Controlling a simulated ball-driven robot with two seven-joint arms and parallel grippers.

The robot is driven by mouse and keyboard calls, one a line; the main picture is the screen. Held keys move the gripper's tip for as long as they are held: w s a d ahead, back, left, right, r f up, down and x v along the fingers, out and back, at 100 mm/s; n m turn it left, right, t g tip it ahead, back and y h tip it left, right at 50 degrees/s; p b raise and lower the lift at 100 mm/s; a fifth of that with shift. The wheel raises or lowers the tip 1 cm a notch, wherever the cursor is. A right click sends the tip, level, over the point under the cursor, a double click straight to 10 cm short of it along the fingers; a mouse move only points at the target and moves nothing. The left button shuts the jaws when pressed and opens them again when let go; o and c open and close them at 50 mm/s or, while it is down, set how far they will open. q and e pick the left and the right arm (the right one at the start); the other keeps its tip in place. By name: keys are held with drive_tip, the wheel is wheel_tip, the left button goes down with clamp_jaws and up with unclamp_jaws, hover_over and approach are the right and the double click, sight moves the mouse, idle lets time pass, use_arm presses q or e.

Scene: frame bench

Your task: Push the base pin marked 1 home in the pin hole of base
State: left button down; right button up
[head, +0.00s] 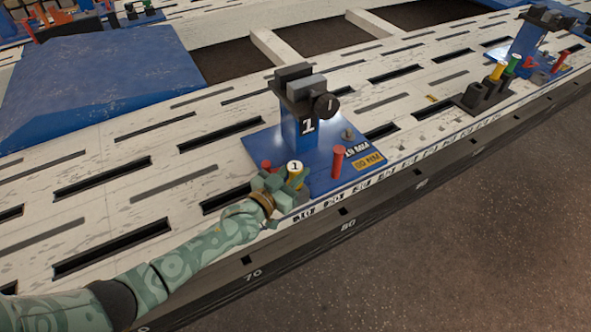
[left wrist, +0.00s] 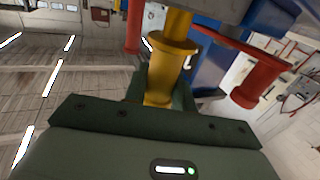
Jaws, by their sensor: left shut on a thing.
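The base (head: 315,180) is a blue plate with an upright blue post (head: 300,130) marked 1 and a black head on top. The base pin marked 1 (head: 294,166) is yellow with a white numbered top and stands at the plate's near left part. My left gripper (head: 280,186) is shut on it. In the left wrist view the yellow pin (left wrist: 172,60) sits between the jaws, its far end close to a grey block (left wrist: 215,8). The pin hole is hidden, so I cannot tell how deep the pin sits. My right gripper is not in view.
A red pin (head: 338,163) stands to the right of the yellow one, and another red piece (head: 266,166) is just left. A black holder (head: 482,98) with yellow and green pins stands farther right. The slotted white bench (head: 150,190) ends at a dark front edge.

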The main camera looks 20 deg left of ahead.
use_arm(q)
drive_tip(key=shift+f+b, duration=0.65)
drive_tip(key=shift+f, duration=0.35)
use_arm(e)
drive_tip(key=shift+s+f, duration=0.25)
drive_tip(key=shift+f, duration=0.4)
use_arm(q)
drive_tip(key=c, duration=1.1)
unclamp_jaws()
drive_tip(key=shift+o, duration=0.2)
drive_tip(key=p+v, duration=0.1)
drive_tip(key=v, duration=0.1)
drive_tip(key=p+v, duration=0.1)
drive_tip(key=v, duration=0.2)
drive_tip(key=r+p+v, duration=0.1)
drive_tip(key=p+v, duration=0.1)
drive_tip(key=shift+s+a, duration=0.1)
drive_tip(key=shift+s, duration=0.05)
drive_tip(key=p, duration=0.3)
approach(291, 179)
drive_tip(key=v, duration=0.5)
drive_tip(key=shift+f, duration=0.35)
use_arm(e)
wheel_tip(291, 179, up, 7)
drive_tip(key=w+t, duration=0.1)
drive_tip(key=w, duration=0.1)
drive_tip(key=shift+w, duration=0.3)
